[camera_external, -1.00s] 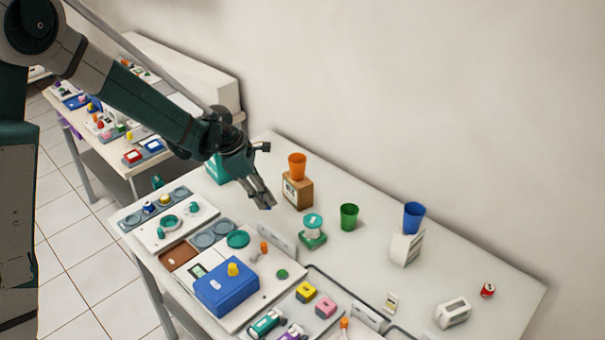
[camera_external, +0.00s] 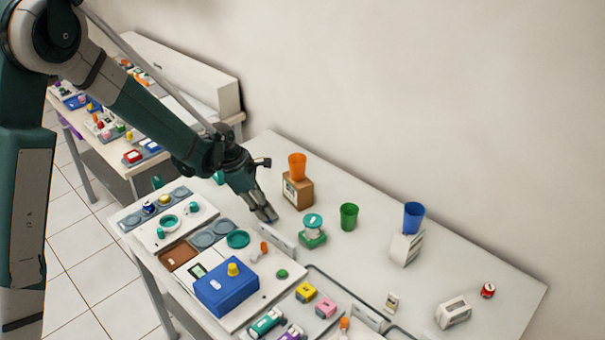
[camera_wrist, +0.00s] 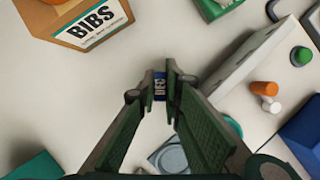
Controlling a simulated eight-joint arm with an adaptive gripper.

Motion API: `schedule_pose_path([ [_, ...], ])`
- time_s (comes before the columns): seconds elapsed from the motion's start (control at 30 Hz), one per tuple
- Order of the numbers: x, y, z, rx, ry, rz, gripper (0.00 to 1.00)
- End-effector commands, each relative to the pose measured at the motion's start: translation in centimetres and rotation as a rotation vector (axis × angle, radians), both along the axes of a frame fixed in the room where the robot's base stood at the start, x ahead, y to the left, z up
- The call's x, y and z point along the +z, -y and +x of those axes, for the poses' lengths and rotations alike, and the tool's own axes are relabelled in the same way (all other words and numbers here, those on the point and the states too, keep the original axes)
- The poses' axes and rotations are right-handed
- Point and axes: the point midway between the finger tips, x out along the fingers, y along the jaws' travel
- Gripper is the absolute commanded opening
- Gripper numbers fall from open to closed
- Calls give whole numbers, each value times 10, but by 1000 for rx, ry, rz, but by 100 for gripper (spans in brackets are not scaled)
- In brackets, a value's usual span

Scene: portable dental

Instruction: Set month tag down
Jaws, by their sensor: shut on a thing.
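The month tag (camera_wrist: 160,90) is a small blue piece lettered "DEC" in the wrist view. My gripper (camera_wrist: 160,77) is shut on it, with one fingertip on each side. In the external view my gripper (camera_external: 268,216) points down over the white table, left of the orange cup's box and just behind a low white upright panel (camera_external: 279,240). The tag cannot be made out there. I cannot tell whether its lower edge touches the table.
A cardboard "BIBS" box (camera_wrist: 88,25) with an orange cup (camera_external: 297,166) on it stands close by. A green container (camera_external: 313,238) is to the right. Grey round trays (camera_external: 210,233) and a blue box (camera_external: 226,289) lie in front.

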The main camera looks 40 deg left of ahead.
Motion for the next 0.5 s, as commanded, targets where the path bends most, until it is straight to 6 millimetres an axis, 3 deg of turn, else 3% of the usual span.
schedule_pose_path([
  [0.47, -5, 0, 0, 0, 0, 0, 0],
  [0.5, -5, 0, 0, 0, 0, 0, 12],
])
